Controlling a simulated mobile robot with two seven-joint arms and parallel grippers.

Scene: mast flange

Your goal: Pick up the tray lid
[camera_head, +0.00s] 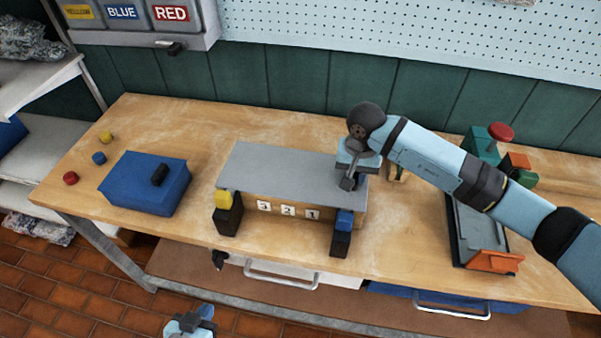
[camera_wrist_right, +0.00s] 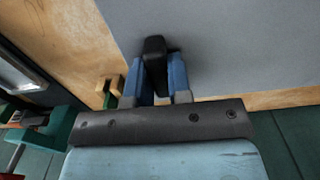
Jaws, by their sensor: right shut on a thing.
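The tray lid appears to be the flat grey plate (camera_head: 280,165) over a wooden tray (camera_head: 262,207) whose front carries white number tags. In the right wrist view the grey plate (camera_wrist_right: 225,45) fills the upper right. My right gripper (camera_head: 350,180) is at the plate's right end. In the wrist view its blue-padded fingers (camera_wrist_right: 162,80) are shut on a black handle (camera_wrist_right: 155,50) at the plate's edge. I cannot tell whether the plate rests on the tray or is slightly raised. My left gripper (camera_head: 192,322) is low, in front of the bench; its jaw gap is unclear.
Black blocks with a yellow piece (camera_head: 223,198) and a blue piece (camera_head: 345,218) stand at the tray's front corners. A blue box (camera_head: 140,185) with a black handle sits left, near small coloured pieces (camera_head: 98,157). A dark tray with an orange end (camera_head: 490,262) lies right.

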